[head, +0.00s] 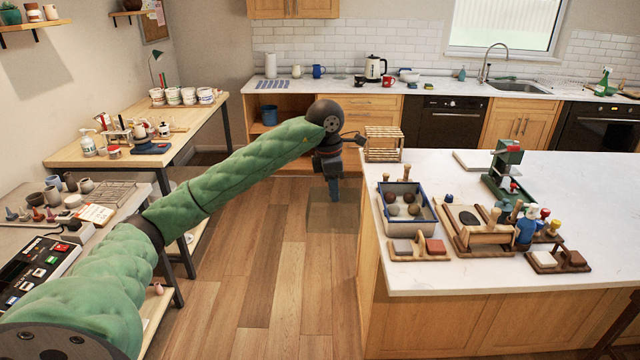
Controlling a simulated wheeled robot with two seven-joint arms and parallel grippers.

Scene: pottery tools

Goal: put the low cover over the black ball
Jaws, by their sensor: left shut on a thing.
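My left gripper (335,192) hangs pointing down, just left of the white island counter. It is shut on a see-through, brownish box-shaped cover (348,217), which appears to hang over the wooden floor. The cover's edges are faint against the boards. A small dark ball (448,198), black or dark blue, sits on the counter between the blue-rimmed tray and the wooden tool tray. It is apart from the cover, to its right. My right gripper is not in view.
On the island (590,220), a blue-rimmed tray (430,230) holds several round lumps. A wooden crate (383,145) stands at the far left corner. A wooden tool tray (462,243) and a green press (505,170) stand further right. The counter's right side is clear.

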